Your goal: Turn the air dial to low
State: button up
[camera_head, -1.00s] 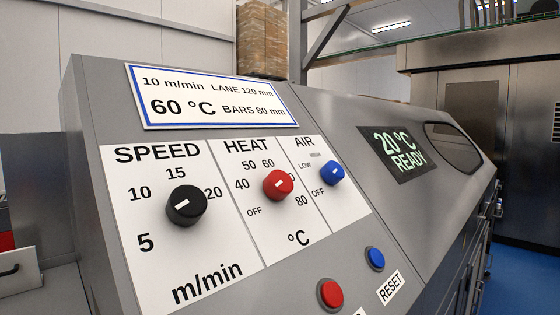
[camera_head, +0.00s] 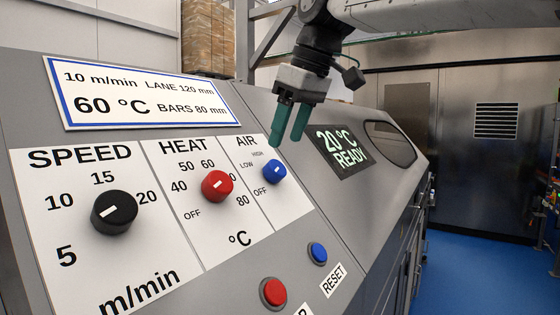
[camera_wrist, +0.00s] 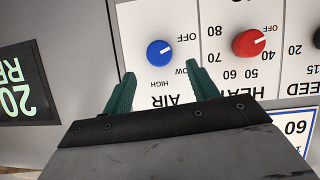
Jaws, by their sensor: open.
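The blue air dial (camera_head: 273,172) is on the sloped panel, under the word AIR, with OFF, LOW and HIGH printed around it. In the wrist view the air dial (camera_wrist: 160,54) has its white mark pointing toward OFF. My gripper (camera_head: 286,138) has green fingers, apart and empty, in front of the panel near the air dial. In the wrist view my gripper (camera_wrist: 161,72) has its fingertips either side of the dial's column, short of the dial and not touching it.
The red heat dial (camera_head: 217,186) and black speed dial (camera_head: 114,212) sit left of the air dial. A red button (camera_head: 273,292) and blue reset button (camera_head: 317,252) are below. A display (camera_head: 341,149) reads 20 °C READY. A card (camera_head: 140,93) shows 60 °C.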

aim_at(278, 165)
jog(key=x, duration=0.6)
jog(key=shift+f, duration=0.2)
jog(key=shift+c, duration=0.3)
jog(key=c, duration=0.9)
